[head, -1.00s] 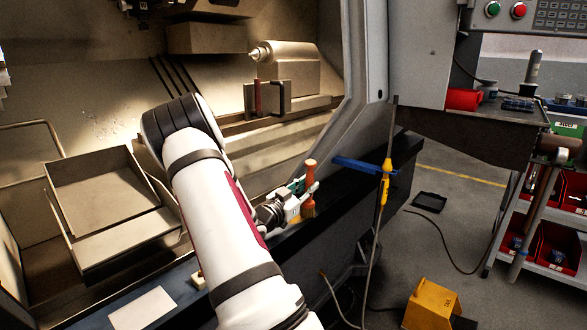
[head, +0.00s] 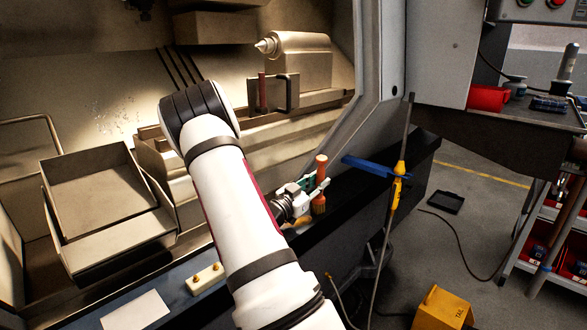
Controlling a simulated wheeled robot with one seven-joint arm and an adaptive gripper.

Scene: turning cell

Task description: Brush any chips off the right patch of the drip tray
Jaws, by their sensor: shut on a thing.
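My gripper (head: 316,190) is shut on a brush with an orange handle (head: 321,165). The brush is upright, handle up and bristles (head: 318,207) down, over the dark front ledge (head: 345,215) of the lathe. I cannot tell whether the bristles touch anything. A tan open tray (head: 105,195) with raised sides is at the left; I cannot tell if it is the drip tray. Its visible inside looks bare. My arm hides part of the machine between tray and brush.
The tailstock (head: 300,62) stands behind my gripper. A blue bar (head: 375,168) and a hanging cable with a yellow fitting (head: 398,180) are to the right. A pale block (head: 205,279) and a white sheet (head: 136,310) lie on the front ledge. A yellow box (head: 442,308) stands on the floor.

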